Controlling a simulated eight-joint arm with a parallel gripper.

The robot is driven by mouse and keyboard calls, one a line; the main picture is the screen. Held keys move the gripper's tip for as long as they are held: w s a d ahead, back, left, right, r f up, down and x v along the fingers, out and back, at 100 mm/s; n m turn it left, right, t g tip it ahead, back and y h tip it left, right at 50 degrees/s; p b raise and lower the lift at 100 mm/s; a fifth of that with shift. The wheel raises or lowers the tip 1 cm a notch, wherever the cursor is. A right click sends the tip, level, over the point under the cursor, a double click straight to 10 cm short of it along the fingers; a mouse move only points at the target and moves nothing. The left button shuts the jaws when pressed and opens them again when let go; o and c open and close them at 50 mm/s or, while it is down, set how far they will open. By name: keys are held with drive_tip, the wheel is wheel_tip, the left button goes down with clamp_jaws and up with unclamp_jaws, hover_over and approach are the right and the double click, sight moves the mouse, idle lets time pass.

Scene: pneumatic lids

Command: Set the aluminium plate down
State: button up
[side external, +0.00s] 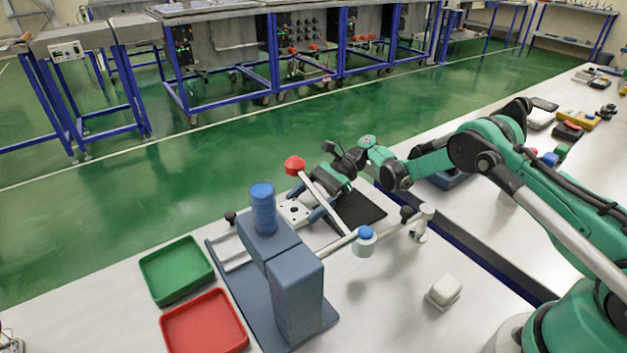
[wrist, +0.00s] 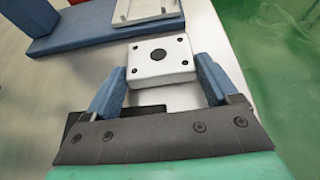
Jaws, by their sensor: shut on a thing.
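The aluminium plate (wrist: 161,58) is a pale square block with a dark centre hole and small corner holes. In the wrist view it sits between the two blue fingers of my gripper (wrist: 162,72), which are shut on its sides. In the side view the plate (side external: 293,211) shows beside the blue-grey press fixture (side external: 297,290), left of a black mat (side external: 362,207). My gripper (side external: 318,208) reaches it from the right, partly behind a slanted pale bar. I cannot tell whether the plate touches anything beneath it.
A red-knobbed lever (side external: 295,166) rises close to my gripper. A pale frame (side external: 232,259) lies by the fixture. A green tray (side external: 177,270) and a red tray (side external: 204,324) stand at left. A blue-topped button post (side external: 364,244) and a white block (side external: 443,291) stand at right.

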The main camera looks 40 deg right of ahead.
wheel_tip(320, 180, up, 25)
drive_tip(key=m+t+h, duration=0.2)
drive_tip(key=m+t, duration=0.5)
drive_tip(key=t, duration=0.1)
drive_tip(key=s+d+r+m+t+h, duration=0.3)
drive_tip(key=s+d+m+t+h, duration=0.25)
drive_tip(key=m+h, duration=0.25)
drive_tip(key=w+a+n+g+y, duration=0.25)
drive_tip(key=w+a+y, duration=0.2)
drive_tip(key=a, duration=0.85)
drive_tip(key=s+a+f+n+g+y, duration=0.2)
drive_tip(key=a+n, duration=0.1)
drive_tip(key=a, duration=0.9)
drive_tip(key=s+a+f+n+g+y, duration=0.1)
drive_tip(key=s+a+f+n, duration=0.15)
drive_tip(key=a, duration=0.85)
drive_tip(key=s+a+f+n+g+y, duration=0.1)
drive_tip(key=s+a+f, duration=0.1)
drive_tip(key=s+a, duration=0.3)
drive_tip(key=s+a+f+n+g+y, duration=0.1)
drive_tip(key=s+a+f+g, duration=0.15)
drive_tip(key=a, duration=0.45)
drive_tip(key=shift+t+h, duration=0.25)
drive_tip(key=shift+t, duration=0.2)
drive_tip(key=f, duration=1.4)
drive_tip(key=shift+w+d+f, duration=0.15)
drive_tip(key=shift+w+f, duration=0.1)
drive_tip(key=shift+f, duration=2.2)
